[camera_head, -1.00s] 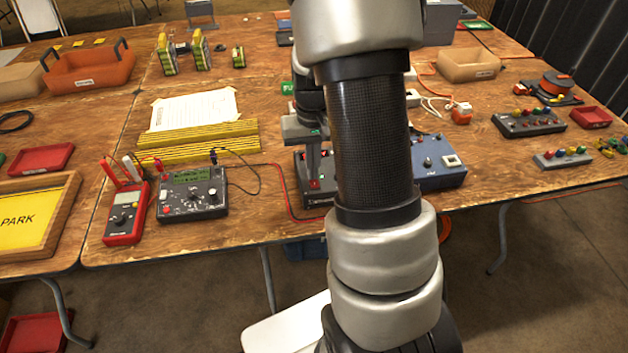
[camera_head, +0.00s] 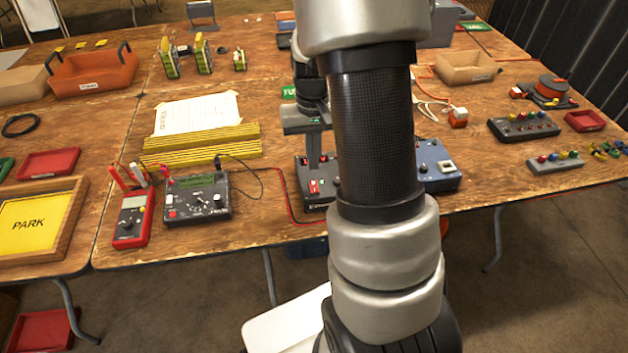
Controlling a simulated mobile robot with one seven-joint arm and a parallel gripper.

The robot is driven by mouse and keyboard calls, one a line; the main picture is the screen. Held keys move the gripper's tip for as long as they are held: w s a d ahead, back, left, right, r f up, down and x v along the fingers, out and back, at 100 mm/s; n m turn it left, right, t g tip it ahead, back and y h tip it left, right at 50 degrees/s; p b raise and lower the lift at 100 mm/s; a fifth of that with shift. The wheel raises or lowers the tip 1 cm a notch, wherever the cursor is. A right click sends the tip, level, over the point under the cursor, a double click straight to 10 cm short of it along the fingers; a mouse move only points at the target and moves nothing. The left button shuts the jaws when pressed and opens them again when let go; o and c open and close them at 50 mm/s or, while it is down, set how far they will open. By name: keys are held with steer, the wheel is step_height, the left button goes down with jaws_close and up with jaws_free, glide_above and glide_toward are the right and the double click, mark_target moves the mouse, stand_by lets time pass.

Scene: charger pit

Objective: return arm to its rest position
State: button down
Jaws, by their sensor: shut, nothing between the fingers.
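My arm comes up from the bottom of the view and covers the middle of the bench. My gripper (camera_head: 315,161) shows just left of the arm's black tube, pointing down, shut and empty. Its fingertips are over or in front of a small black box with a red switch (camera_head: 316,189) near the bench's front edge. I cannot tell whether they touch it. The arm hides the right part of this box and part of the gripper.
A grey meter box (camera_head: 197,198) and a red multimeter (camera_head: 132,220) with leads stand to the left. A blue box (camera_head: 438,165) stands right of the arm. A framed PARK sign (camera_head: 38,226) lies at the far left. Striped bars (camera_head: 200,146) lie behind the meters.

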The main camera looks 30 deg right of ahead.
steer(key=shift+r, duration=0.6)
steer(key=shift+r, duration=0.1)
steer(key=s+a+r+n+t, duration=0.25)
steer(key=s+a+r, duration=0.35)
steer(key=s+r, duration=0.3)
steer(key=s+a+r+n+t, duration=0.1)
steer(key=s+a+r+t, duration=0.2)
steer(key=s+a+r, duration=0.65)
steer(key=w+d+r+p, duration=0.2)
steer(key=d+r+p, duration=0.1)
steer(key=r+p, duration=1)
step_height(320, 180, up, 2)
steer(key=shift+r+p, duration=0.25)
steer(key=shift+p, duration=0.15)
